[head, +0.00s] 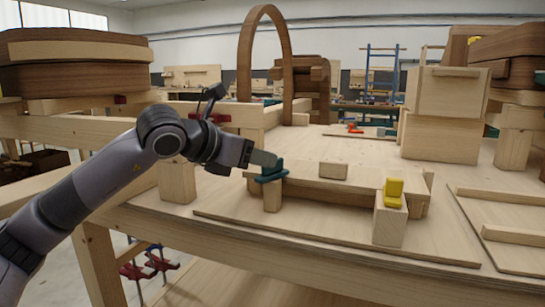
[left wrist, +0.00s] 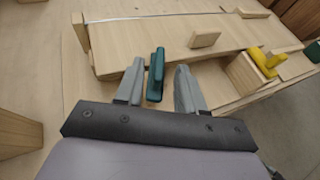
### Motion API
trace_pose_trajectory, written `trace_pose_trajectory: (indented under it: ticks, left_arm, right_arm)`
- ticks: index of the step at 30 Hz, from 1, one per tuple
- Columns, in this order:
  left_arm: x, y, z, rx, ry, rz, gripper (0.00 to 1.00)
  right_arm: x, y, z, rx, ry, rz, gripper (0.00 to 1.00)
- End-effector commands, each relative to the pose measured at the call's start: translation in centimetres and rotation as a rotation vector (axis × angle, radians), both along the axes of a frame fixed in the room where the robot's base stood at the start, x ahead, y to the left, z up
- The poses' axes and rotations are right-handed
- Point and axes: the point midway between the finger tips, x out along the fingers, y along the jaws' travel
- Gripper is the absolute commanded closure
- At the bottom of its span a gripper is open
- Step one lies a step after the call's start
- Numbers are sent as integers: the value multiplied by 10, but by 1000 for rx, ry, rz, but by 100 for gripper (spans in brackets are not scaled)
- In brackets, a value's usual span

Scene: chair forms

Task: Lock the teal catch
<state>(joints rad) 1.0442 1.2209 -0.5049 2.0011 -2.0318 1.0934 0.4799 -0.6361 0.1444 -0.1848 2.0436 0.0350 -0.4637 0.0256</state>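The teal catch (head: 272,171) sits on top of a short wooden post at the left end of a raised wooden board (head: 310,177). In the left wrist view the teal catch (left wrist: 156,75) stands between the two grey fingers of my left gripper (left wrist: 158,82). The fingers are apart, with a gap visible on both sides of the catch, wider on the right. In the head view my left gripper (head: 264,160) reaches the catch from the left and partly overlaps it. Whether a finger touches it, I cannot tell. My right gripper is not in view.
A yellow catch (head: 394,192) sits on a wooden block (head: 389,222) at the board's right end; it also shows in the left wrist view (left wrist: 266,62). A small wooden block (head: 333,171) lies on the board. A wooden hoop (head: 246,55) and stacked boxes (head: 446,100) stand behind.

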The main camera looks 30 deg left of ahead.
Motion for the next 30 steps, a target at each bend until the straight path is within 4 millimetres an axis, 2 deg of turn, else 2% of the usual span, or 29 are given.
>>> trace_pose_trajectory:
  ticks: [3,9,19,20,21,23,30]
  left_arm:
    - [18,-4,-5,-3,2,-2,62]
    - [38,-8,-15,-1,1,-1,62]
    - [43,-9,-18,0,0,-1,62]
    - [43,-9,-18,0,0,-1,68]
    - [43,-9,-18,0,0,-1,81]
    - [43,-9,-18,0,0,-1,100]
    - [43,-9,-19,0,1,11,100]
  right_arm:
    - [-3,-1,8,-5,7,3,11]
    - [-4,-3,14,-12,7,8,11]
    - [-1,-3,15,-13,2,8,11]
    - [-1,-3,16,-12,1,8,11]
    - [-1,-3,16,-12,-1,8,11]
    - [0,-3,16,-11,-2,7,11]
    - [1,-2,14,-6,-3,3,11]
